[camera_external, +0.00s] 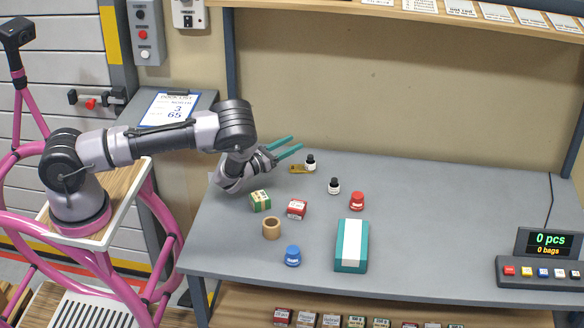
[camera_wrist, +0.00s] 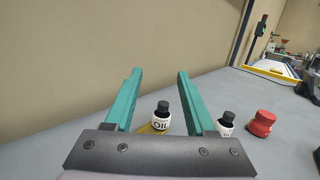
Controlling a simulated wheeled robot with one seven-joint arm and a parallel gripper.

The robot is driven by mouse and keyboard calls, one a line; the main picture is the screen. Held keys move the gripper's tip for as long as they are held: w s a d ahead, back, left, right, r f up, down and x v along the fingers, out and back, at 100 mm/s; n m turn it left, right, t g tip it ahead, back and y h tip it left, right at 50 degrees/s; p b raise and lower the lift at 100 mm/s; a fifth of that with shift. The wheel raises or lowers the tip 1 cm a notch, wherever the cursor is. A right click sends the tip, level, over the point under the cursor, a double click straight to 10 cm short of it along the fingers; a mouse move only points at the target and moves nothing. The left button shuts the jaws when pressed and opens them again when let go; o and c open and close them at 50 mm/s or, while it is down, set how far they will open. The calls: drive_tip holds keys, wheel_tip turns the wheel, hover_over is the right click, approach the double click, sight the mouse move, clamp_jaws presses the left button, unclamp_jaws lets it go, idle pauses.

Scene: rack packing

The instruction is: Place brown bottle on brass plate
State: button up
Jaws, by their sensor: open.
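A small dark bottle with a black cap and white label (camera_external: 310,163) stands at the right end of the small brass plate (camera_external: 294,169), near the back of the table. In the wrist view this bottle reads "OIL" (camera_wrist: 160,123), with the yellow plate (camera_wrist: 147,130) partly showing beside it. I cannot tell whether its base is fully on the plate. A similar bottle (camera_external: 334,186) stands to the right, apart from the plate. The frames do not clearly show which bottle is brown. My gripper (camera_external: 292,146) is open and empty, its teal fingers just up and left of the plate.
A red jar (camera_external: 357,201), a red box (camera_external: 297,209), a green box (camera_external: 260,200), a tan ring (camera_external: 271,228), a blue jar (camera_external: 292,256) and a teal-and-white case (camera_external: 351,246) stand nearby. The table's right side is clear up to the counter display (camera_external: 547,243).

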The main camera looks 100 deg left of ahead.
wheel_tip(320, 180, up, 19)
drive_tip(key=s+n+g+y, duration=0.2)
drive_tip(key=n+g+y, duration=0.5)
drive_tip(key=n+g, duration=0.15)
drive_tip(key=s+d+r+n+g+h, duration=0.3)
drive_tip(key=s+d+r+n+g, duration=0.4)
drive_tip(key=s+r+n+g, duration=0.3)
drive_tip(key=s+d+r+n+t+h, duration=0.1)
drive_tip(key=s+d+r+t+h, duration=0.2)
drive_tip(key=d, duration=1)
drive_tip(key=s+d+r+n+t+h, duration=0.1)
drive_tip(key=s+d+r+t+h, duration=0.3)
drive_tip(key=d, duration=0.9)
drive_tip(key=s+d+r+n+t+h, duration=0.2)
drive_tip(key=s+d+r+t+h, duration=0.2)
drive_tip(key=d+h, duration=0.4)
drive_tip(key=s+d, duration=0.1)
drive_tip(key=d, duration=0.5)
drive_tip(key=shift+t, duration=0.35)
drive_tip(key=shift+o, duration=0.4)
